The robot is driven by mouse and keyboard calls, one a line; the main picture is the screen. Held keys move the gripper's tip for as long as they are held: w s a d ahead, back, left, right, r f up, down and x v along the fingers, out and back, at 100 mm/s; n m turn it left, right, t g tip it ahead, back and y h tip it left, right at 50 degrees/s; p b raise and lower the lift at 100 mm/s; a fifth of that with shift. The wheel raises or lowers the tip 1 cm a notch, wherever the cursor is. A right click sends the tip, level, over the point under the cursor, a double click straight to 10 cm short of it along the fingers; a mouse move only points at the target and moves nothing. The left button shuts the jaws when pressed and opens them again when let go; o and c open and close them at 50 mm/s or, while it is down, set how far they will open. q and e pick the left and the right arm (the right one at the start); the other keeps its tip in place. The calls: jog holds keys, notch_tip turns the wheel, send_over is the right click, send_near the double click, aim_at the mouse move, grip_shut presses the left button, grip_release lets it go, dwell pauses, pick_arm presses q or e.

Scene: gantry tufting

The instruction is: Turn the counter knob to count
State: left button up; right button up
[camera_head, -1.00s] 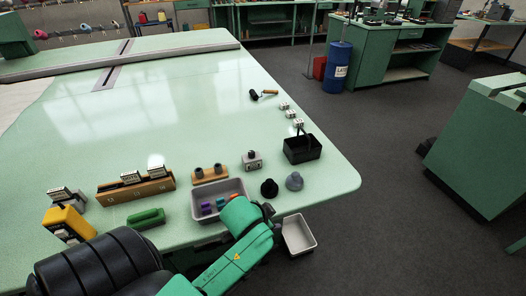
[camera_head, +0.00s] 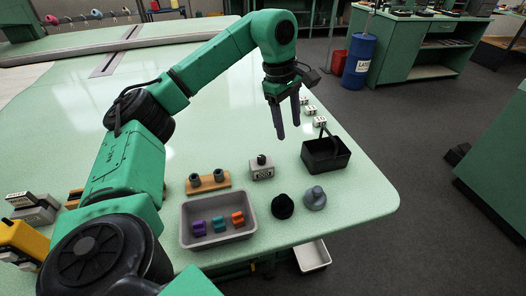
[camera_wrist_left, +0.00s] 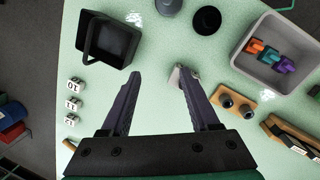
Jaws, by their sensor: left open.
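The counter (camera_head: 261,168) is a small light-grey box with a dark knob (camera_head: 262,159) on top and a number face at its front. It stands on the green table between the wooden holder and the black basket. My left gripper (camera_head: 288,118) is open and empty, pointing down above and behind the counter. In the left wrist view its two fingers (camera_wrist_left: 158,82) are spread apart, and the counter (camera_wrist_left: 180,78) shows just beyond the right-hand finger, partly hidden by it. My right gripper is not in view.
A grey tray (camera_head: 217,241) with purple, teal and orange pieces stands in front. A wooden holder (camera_head: 208,183) with two dark pegs is left of the counter. Numbered white blocks (camera_head: 320,121) stand behind.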

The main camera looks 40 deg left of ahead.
pick_arm(q)
jog(key=s+a+r+g+y, duration=0.1)
jog(key=s+a+y, duration=0.15)
jog(key=a, duration=0.45)
jog(key=b, duration=0.3)
send_near(261, 157)
jog(key=shift+n+h, duration=0.3)
jog(key=shift+h, duration=0.15)
jog(key=f, duration=0.9)
jog(key=shift+w+a, duration=0.15)
jog(key=shift+a, duration=0.2)
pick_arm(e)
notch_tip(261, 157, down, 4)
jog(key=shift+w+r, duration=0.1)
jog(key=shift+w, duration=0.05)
pick_arm(q)
jog(key=shift+r, duration=0.1)
grip_shut()
